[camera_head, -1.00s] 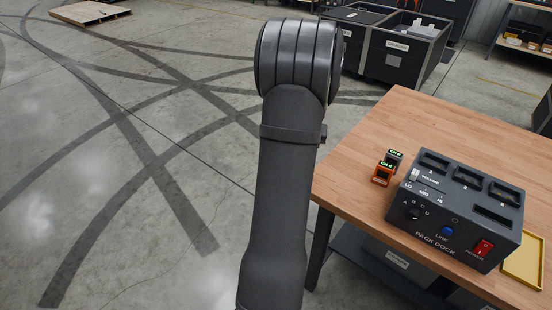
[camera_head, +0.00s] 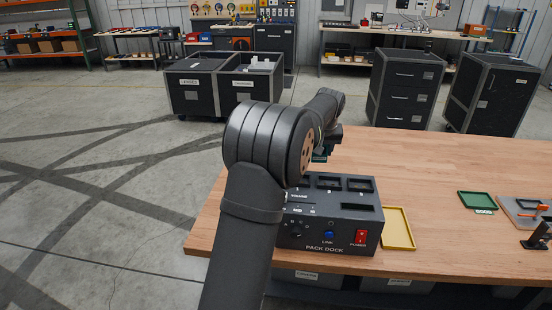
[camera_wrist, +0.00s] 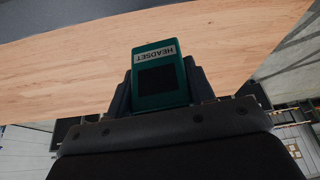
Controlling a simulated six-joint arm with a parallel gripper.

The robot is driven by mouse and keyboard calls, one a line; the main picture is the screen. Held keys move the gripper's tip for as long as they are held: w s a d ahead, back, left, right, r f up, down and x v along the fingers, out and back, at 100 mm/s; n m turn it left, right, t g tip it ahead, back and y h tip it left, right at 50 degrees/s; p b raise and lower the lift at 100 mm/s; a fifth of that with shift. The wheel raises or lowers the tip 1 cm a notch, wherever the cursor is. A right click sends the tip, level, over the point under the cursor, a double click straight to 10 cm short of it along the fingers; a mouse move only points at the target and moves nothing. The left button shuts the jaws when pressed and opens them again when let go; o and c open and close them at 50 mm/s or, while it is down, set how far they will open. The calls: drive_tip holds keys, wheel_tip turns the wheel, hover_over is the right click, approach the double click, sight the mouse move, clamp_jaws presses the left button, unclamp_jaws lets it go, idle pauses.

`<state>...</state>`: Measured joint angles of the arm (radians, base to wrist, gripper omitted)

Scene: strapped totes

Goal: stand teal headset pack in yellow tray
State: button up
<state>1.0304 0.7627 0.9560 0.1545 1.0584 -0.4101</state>
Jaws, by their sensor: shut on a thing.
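The teal headset pack (camera_wrist: 160,65) is between the jaws of my gripper (camera_wrist: 162,88) in the wrist view. Its label reads HEADSET and appears upside down, above a dark square panel. In the head view only a small teal bit of the pack (camera_head: 320,156) shows below my wrist, above the back left of the pack dock; my arm hides much of the gripper. The yellow tray (camera_head: 411,240) lies flat on the table just right of the dock and looks empty. The pack is apart from the tray, to its left and farther back.
The dark pack dock (camera_head: 330,262) with slots on top stands between my arm and the yellow tray. A green tray (camera_head: 477,202) and a grey board (camera_head: 520,212) with tools lie farther right. The table (camera_head: 440,165) behind the yellow tray is clear.

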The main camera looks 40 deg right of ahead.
drive_tip(key=s+d+r+m, duration=0.1)
drive_tip(key=s+d+r, duration=0.2)
drive_tip(key=s+d, duration=0.65)
drive_tip(key=shift+s+d+f, duration=0.1)
drive_tip(key=shift+s+f, duration=2.4)
drive_tip(key=shift+s, duration=0.35)
drive_tip(key=shift+s+d+f, duration=0.1)
drive_tip(key=shift+s+f, duration=2.4)
drive_tip(key=shift+s, duration=0.3)
drive_tip(key=shift+s+f, duration=2.5)
drive_tip(key=shift+s, duration=0.35)
drive_tip(key=shift+s+f, duration=0.1)
drive_tip(key=shift+f, duration=0.7)
drive_tip(key=shift+f, duration=0.7)
